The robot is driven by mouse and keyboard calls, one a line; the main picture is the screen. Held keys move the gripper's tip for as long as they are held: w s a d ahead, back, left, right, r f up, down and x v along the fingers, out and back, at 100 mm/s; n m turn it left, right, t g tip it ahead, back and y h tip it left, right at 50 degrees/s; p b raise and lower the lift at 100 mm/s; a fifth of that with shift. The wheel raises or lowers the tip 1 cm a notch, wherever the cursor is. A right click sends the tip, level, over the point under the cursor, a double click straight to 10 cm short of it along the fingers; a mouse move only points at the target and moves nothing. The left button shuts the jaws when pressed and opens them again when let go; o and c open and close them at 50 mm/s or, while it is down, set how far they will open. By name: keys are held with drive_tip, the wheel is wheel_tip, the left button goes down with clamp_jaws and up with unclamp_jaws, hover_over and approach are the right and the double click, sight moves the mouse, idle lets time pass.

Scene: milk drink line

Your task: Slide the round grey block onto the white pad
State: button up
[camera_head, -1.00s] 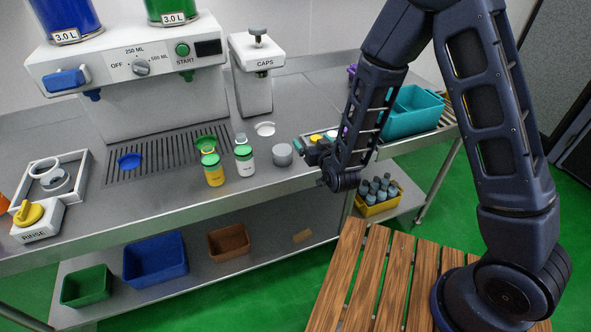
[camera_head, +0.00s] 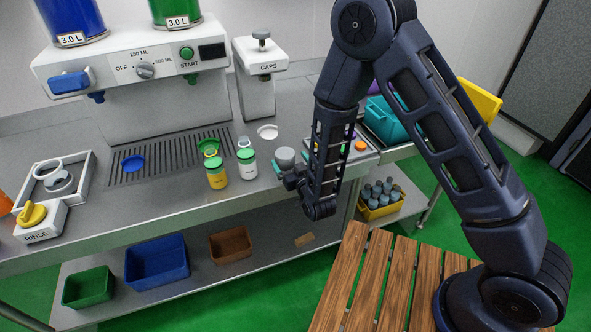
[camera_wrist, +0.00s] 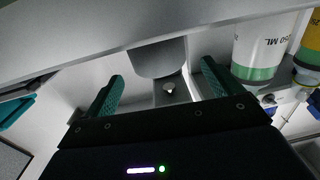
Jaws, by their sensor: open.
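The round grey block (camera_head: 285,155) stands upright near the front of the steel counter, right of the white bottle. The white pad (camera_head: 267,131) is a flat round disc on the counter behind the block and slightly left, apart from it. My gripper (camera_head: 285,168) is open and low at the counter, on the block's near side. In the wrist view the block (camera_wrist: 158,58) shows ahead between the two teal fingers of my gripper (camera_wrist: 162,72), with gaps on both sides. I cannot tell whether the fingertips reach past its near face.
A white bottle (camera_head: 247,168) and a yellow bottle (camera_head: 217,176) stand just left of the block. The caps dispenser (camera_head: 262,85) stands behind the pad. The counter between block and pad looks clear.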

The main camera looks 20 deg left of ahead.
sight(285, 153)
drive_tip(key=shift+x, duration=2.55)
